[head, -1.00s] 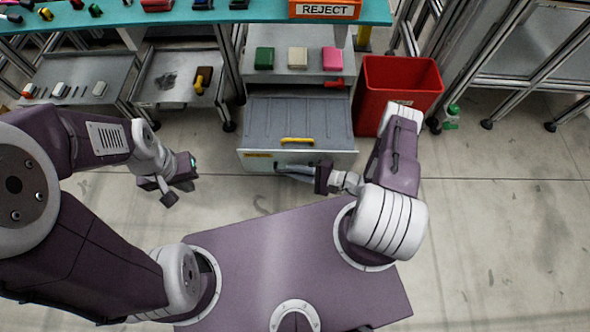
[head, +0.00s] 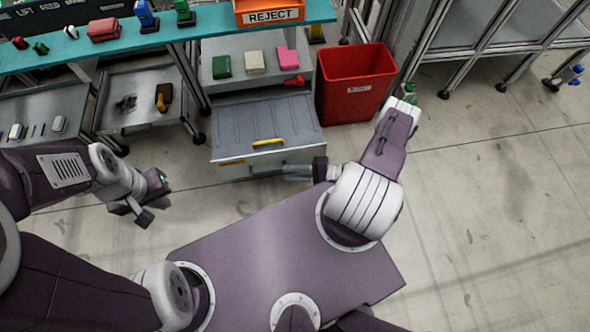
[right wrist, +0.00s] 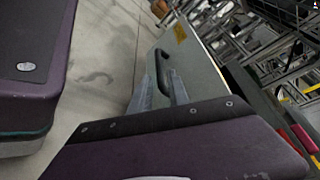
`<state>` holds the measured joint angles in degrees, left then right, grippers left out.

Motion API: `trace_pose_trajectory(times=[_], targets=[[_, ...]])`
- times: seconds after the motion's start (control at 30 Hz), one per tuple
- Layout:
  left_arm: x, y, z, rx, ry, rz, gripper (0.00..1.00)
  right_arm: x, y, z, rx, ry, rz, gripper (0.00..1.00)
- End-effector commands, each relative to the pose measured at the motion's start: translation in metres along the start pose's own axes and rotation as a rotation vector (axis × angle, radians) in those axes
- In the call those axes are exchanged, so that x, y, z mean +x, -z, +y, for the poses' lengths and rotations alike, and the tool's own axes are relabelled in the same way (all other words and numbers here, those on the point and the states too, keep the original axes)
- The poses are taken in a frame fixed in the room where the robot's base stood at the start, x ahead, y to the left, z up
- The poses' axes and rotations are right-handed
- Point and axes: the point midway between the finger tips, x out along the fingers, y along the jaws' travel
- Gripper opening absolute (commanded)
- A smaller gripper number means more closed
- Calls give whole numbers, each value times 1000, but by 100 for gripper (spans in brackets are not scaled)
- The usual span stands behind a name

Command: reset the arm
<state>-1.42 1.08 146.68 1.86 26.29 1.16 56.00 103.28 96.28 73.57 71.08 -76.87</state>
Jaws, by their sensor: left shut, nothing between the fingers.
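My left gripper (head: 138,207) hangs over bare floor at the left of the head view, shut and empty, well apart from the drawer. My right arm is folded across the front right of my base. My right gripper (head: 280,173) is just in front of the pulled-out grey drawer (head: 228,125). In the right wrist view its two grey fingers (right wrist: 159,90) stand apart with a gap between them. A dark drawer handle (right wrist: 166,62) shows beyond the fingertips. Whether the fingers touch it I cannot tell.
A red bin (head: 357,85) stands right of the drawer. Green, beige and pink blocks lie on the shelf (head: 235,50) above it. An orange REJECT box (head: 268,12) sits on the teal bench (head: 212,21). Open floor (head: 510,210) lies to the right.

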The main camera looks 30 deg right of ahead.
Motion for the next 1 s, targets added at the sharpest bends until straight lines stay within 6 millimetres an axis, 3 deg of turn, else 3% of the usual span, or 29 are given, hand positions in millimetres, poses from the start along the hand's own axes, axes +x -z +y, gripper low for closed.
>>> trace_pose_trajectory(times=[0.2, 0.77, 0.87, 1.0], targets=[[-6, 1, 0, 0, 0, 0, 0, -16, 0, 0, 0, 0, 1, 22], [-5, 0, 0, 0, 0, 0, 0, -16, 0, 0, -1, -2, -1, 22], [-7, 1, 0, 0, 0, 0, 0, -18, -6, -8, -9, -55, -39, 22], [-14, 1, 0, 0, 0, 0, 0, -29, -36, -39, -48, -321, -190, 22]])
